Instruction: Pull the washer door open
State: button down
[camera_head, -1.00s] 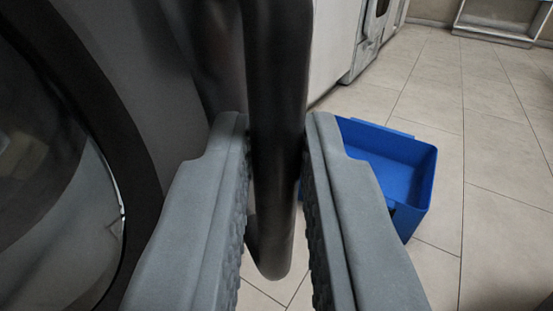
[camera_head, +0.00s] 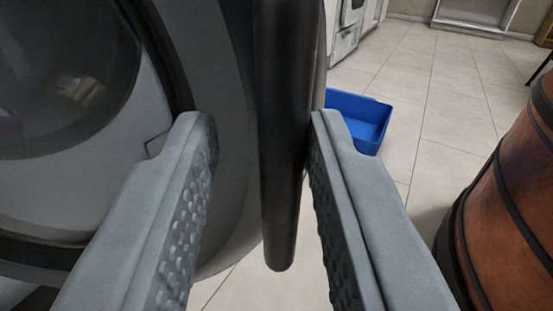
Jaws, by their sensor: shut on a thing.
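The washer door (camera_head: 215,215), grey with a round dark window (camera_head: 60,75), fills the left of the view. Its dark, upright bar handle (camera_head: 285,140) runs down the middle of the view, its rounded lower end showing. My gripper (camera_head: 258,125) has one grey, ridged finger on each side of the handle and is shut on it. The handle lies close to the right finger, and a gap shows on the left finger's side in this view. The handle's upper end is out of view. I cannot tell how far the door stands from the washer's body.
A blue open bin (camera_head: 360,118) stands on the tiled floor (camera_head: 430,85) beyond the handle. A brown wooden barrel with dark hoops (camera_head: 510,215) stands close at the right. White appliances (camera_head: 345,35) line the back. Floor between bin and barrel is clear.

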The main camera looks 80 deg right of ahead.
jog(key=shift+w+a+r, duration=0.1)
jog(key=shift+w+a, duration=0.1)
jog(key=shift+a, duration=0.4)
jog(key=shift+w+a+r, duration=0.1)
jog(key=shift+w+a, duration=0.05)
jog(key=shift+a, duration=0.4)
jog(key=c, duration=1.7)
grip_release()
jog(key=shift+d, duration=0.1)
notch_tip(320, 180, up, 10)
jog(key=shift+f, duration=0.1)
grip_shut()
